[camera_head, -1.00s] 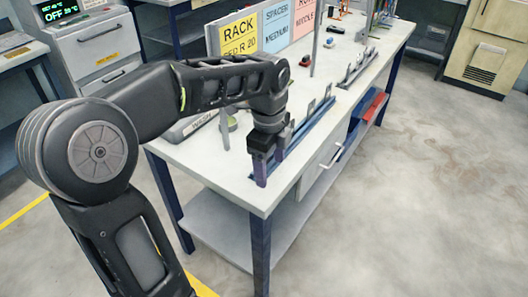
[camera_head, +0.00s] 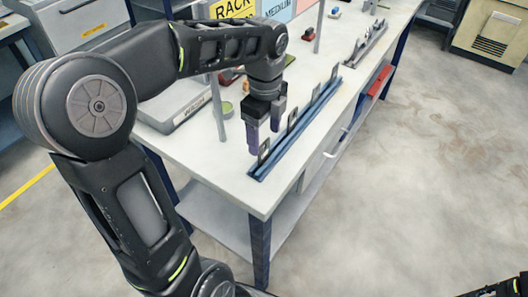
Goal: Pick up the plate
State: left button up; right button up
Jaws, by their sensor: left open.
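My left gripper (camera_head: 264,132) points down over the white table (camera_head: 215,163), its two dark purple fingers apart with nothing visible between them. It is just left of a blue rack (camera_head: 302,130) lying along the table's front edge. Whether finger and plate touch cannot be told.
A grey scale-like box (camera_head: 178,108) and a grey post (camera_head: 217,108) stand left of the gripper. A second rack (camera_head: 366,45) with upright pieces is farther back. A yellow sign (camera_head: 232,8) is behind. The near table corner is clear.

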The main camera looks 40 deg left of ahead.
aim_at(264, 144)
pick_arm(q)
jog(key=shift+f, duration=0.55)
jog(key=shift+a+f+p, duration=0.1)
jog(key=shift+f+p, duration=0.4)
jog(key=shift+f, duration=2.1)
jog(key=shift+c, duration=0.3)
grip_shut()
